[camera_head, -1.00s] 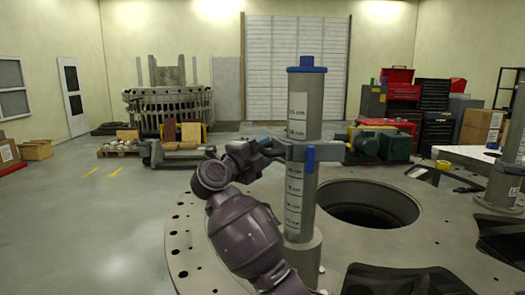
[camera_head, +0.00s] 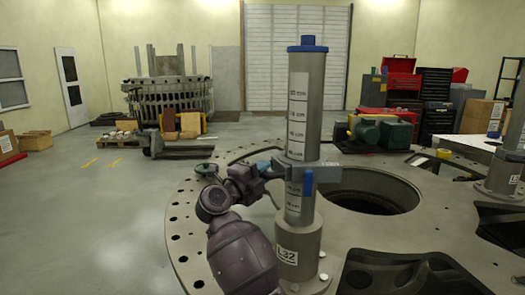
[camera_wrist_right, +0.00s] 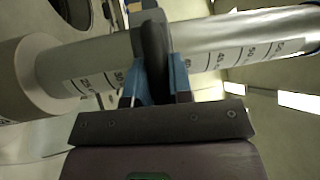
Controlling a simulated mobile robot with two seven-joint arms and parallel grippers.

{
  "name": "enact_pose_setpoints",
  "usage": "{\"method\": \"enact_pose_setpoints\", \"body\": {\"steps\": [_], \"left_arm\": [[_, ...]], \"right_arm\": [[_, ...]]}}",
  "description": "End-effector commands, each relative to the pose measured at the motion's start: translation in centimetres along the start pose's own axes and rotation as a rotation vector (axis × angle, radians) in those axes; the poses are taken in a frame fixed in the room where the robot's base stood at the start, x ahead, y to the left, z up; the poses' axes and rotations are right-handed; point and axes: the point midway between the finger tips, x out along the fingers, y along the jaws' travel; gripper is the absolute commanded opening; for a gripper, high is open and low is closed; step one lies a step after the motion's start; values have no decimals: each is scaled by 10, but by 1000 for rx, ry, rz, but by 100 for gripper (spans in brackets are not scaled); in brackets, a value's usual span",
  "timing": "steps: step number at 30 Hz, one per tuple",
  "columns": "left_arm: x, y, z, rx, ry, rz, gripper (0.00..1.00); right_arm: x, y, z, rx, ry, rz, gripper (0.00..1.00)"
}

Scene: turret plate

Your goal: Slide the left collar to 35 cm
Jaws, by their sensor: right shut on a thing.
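A grey upright post (camera_head: 307,100) with a blue cap carries a white scale marked in cm. The left collar (camera_head: 312,168) is a grey ring around this post, below its middle, with a blue lever (camera_head: 308,182) on its front. My right gripper (camera_head: 270,170) is at the collar's left side, shut on its handle. In the right wrist view, the blue fingers (camera_wrist_right: 157,88) stand on both sides of the dark handle (camera_wrist_right: 153,50), and the scale (camera_wrist_right: 100,83) runs past behind. The exact mark at the collar is too small to read surely. My left gripper is not in view.
The post's base (camera_head: 297,250) has a white label and stands on a big round plate (camera_head: 195,230) with bolt holes. A large round opening (camera_head: 370,190) lies right of the post. A second post (camera_head: 508,165) stands at the far right. Dark brackets (camera_head: 390,270) lie in front.

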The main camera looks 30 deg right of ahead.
Motion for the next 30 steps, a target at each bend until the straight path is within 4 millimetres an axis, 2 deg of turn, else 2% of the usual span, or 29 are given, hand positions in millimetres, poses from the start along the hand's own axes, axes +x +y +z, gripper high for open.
{"method": "enact_pose_setpoints", "body": {"steps": [1, 6, 17, 18, 22, 23, 30], "left_arm": [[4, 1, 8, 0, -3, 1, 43], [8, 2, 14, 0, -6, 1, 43], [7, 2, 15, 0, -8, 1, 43], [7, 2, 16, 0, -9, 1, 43], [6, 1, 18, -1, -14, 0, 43], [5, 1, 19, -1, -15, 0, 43], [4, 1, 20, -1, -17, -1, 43]], "right_arm": [[-3, 20, 2, -8, 0, 6, 0], [-8, 45, 4, -4, 0, 3, 0], [-8, 47, 4, -2, -1, 1, 0], [-8, 47, 4, -2, -1, 0, 23], [-8, 47, 4, -1, -1, 0, 43], [-8, 47, 4, -1, -1, 0, 45], [-8, 46, 4, -1, -1, 0, 45]]}}
